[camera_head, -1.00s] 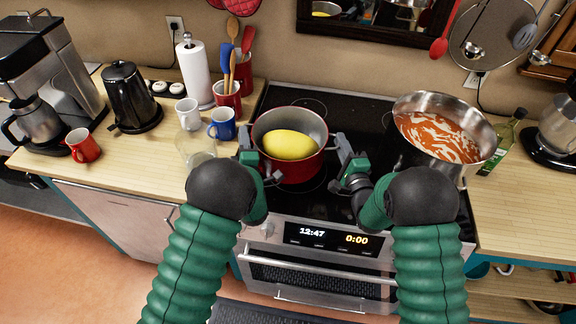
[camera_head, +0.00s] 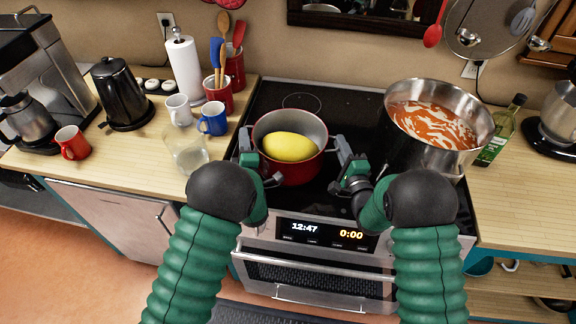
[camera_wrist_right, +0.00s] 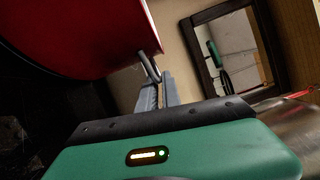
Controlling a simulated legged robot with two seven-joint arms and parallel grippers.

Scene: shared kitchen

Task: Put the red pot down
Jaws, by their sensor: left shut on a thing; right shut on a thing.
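The red pot (camera_head: 303,174) is over the front left part of the black stovetop, with a large yellow item (camera_head: 291,146) inside. My left gripper (camera_head: 250,158) is shut at the pot's left handle. My right gripper (camera_head: 342,152) is shut at the right handle. In the right wrist view the red pot (camera_wrist_right: 80,30) fills the top left, and my right gripper's fingers (camera_wrist_right: 163,88) close around its metal handle (camera_wrist_right: 150,68). Whether the pot's base touches the stovetop is hidden.
A big steel pot of orange soup (camera_head: 440,120) stands on the stove to the right. A glass jar (camera_head: 187,152), a blue mug (camera_head: 213,119) and a white mug (camera_head: 179,109) are on the left counter. Bare stovetop (camera_head: 290,95) shows behind the red pot.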

